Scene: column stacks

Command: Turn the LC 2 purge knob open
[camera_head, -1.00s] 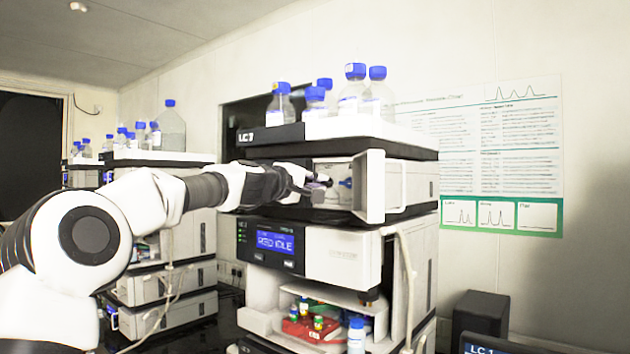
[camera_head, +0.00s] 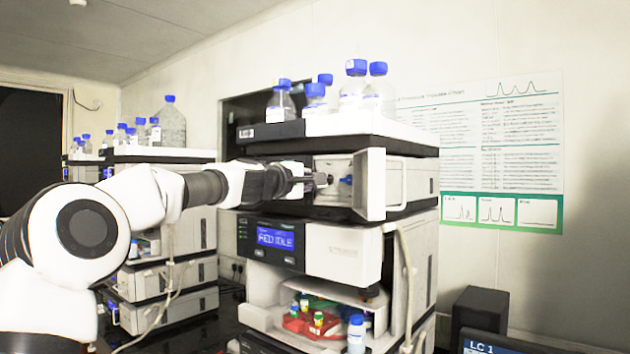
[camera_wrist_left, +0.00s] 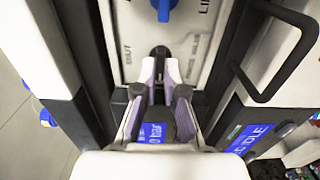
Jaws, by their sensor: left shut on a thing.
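The purge compartment (camera_head: 334,165) of the near column stack stands open. Inside it is a black knob (camera_head: 328,179), with a blue knob (camera_head: 346,181) to its right. In the left wrist view the black knob (camera_wrist_left: 159,51) sits on a pale panel between "SHUT" and other, partly blurred lettering; the blue knob (camera_wrist_left: 163,8) is above it, cut by the frame edge. My left gripper (camera_head: 320,180) reaches in from the left. Its pale fingertips (camera_wrist_left: 160,64) are closed around the black knob's lower part. The knob's exact turn angle is hard to tell. My right gripper is not in view.
The open compartment door (camera_head: 371,185) with a handle stands right of the gripper. Several blue-capped bottles (camera_head: 356,92) stand on top of the stack. A blue status screen (camera_head: 275,239) is below. Another stack (camera_head: 160,220) is behind my left arm.

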